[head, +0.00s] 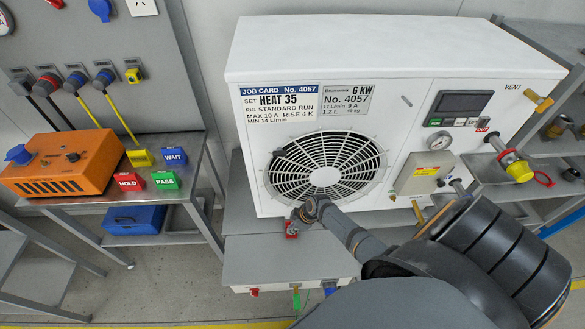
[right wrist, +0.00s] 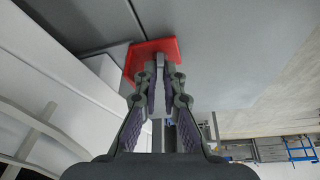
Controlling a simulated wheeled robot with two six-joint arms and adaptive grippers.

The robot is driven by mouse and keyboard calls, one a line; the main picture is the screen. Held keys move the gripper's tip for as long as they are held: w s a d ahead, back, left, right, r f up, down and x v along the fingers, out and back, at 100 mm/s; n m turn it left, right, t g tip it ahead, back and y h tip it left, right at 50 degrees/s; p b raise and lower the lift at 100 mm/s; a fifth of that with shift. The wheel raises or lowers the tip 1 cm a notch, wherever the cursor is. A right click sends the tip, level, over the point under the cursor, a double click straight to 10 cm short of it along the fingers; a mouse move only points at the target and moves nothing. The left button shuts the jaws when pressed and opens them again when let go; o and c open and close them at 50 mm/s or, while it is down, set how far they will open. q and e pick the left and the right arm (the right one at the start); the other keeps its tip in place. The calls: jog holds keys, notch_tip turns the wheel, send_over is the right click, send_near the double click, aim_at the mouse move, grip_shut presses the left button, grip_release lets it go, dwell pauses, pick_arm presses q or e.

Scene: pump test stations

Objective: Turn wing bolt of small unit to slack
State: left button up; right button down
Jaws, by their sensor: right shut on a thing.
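The small unit (head: 330,60) is a white box with a round fan grille, standing on a grey bench. At its lower front edge sits a red base (head: 291,233) of the wing bolt, partly hidden by my right gripper (head: 298,216). In the right wrist view the red base (right wrist: 134,58) lies against a grey surface. The grey wing of the bolt (right wrist: 160,60) rises between the fingertips of my right gripper (right wrist: 160,88), which is shut on it. The bolt's far side is hidden by the fingers. My left gripper is not in view.
An orange box (head: 62,165) and tags marked WAIT (head: 174,157), HOLD (head: 128,181) and PASS (head: 165,180) sit on the left table. Valves, a gauge (head: 439,141) and a grey cover box (head: 424,172) crowd the unit's right. Shelving stands further right.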

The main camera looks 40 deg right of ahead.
jog(key=shift+f+n+g+b, duration=0.1)
jog(key=shift+n+g+b, duration=0.2)
jog(key=shift+n+b, duration=0.6)
jog(key=shift+d+n+y, duration=0.1)
jog(key=shift+n+y, duration=0.2)
jog(key=c, duration=1.5)
grip_release()
jog(key=v, duration=1.2)
